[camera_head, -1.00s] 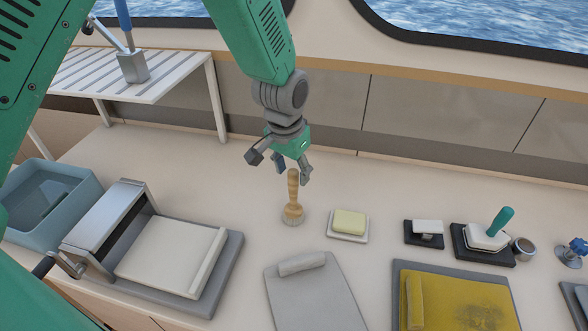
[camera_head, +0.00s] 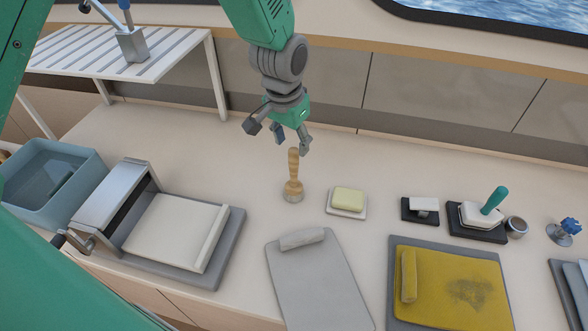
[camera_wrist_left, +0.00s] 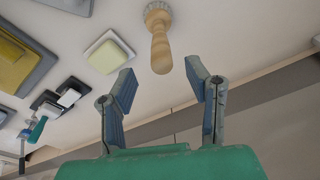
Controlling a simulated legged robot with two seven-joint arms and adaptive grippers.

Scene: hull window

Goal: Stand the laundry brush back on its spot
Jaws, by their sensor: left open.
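The wooden laundry brush (camera_head: 293,177) stands upright on the counter, bristles down and handle up. It also shows in the left wrist view (camera_wrist_left: 158,38), with its handle pointing into the space between my fingers. My left gripper (camera_head: 280,138) is open and empty, just behind and above the handle's top; its fingers (camera_wrist_left: 160,72) spread to both sides of the handle end and appear apart from it. No marked spot for the brush can be made out. My right gripper is not in view.
A yellow soap on a white dish (camera_head: 348,202) is right of the brush. A grey board (camera_head: 315,275) lies in front, a press (camera_head: 115,205) and blue basin (camera_head: 55,180) left. A teal-handled brush (camera_head: 485,212) and yellow cloth (camera_head: 460,285) are right. A slatted rack (camera_head: 110,60) stands behind left.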

